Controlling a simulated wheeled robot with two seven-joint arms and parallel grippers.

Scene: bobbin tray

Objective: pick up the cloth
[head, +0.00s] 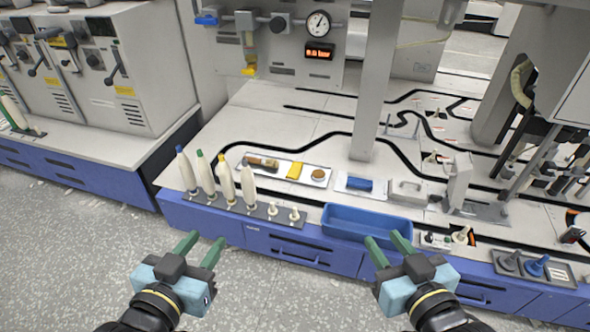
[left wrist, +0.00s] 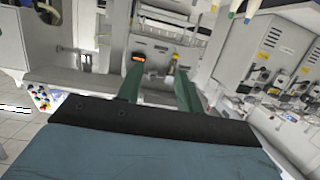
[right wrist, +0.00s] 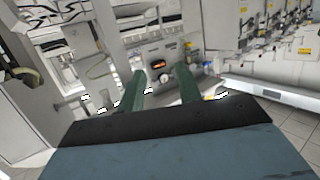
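A small yellow piece (head: 294,171), which looks like a folded cloth, lies in a narrow white tray (head: 277,162) on the worktop. It lies between a brown brush-like item (head: 262,162) and a round brown-topped item (head: 318,175). My left gripper (head: 202,247) is open and empty in front of the bench, below and left of the yellow piece. My right gripper (head: 388,243) is open and empty near the front of the blue bin. Both wrist views show parted green fingers with nothing between them; I cannot make out the cloth there.
Several bobbins (head: 226,180) stand upright along the worktop's front left edge. A blue open bin (head: 372,222) sits at the front middle. A second tray (head: 341,183) holds a blue item (head: 359,184). A grey post (head: 374,95) rises behind it. Open floor lies in front.

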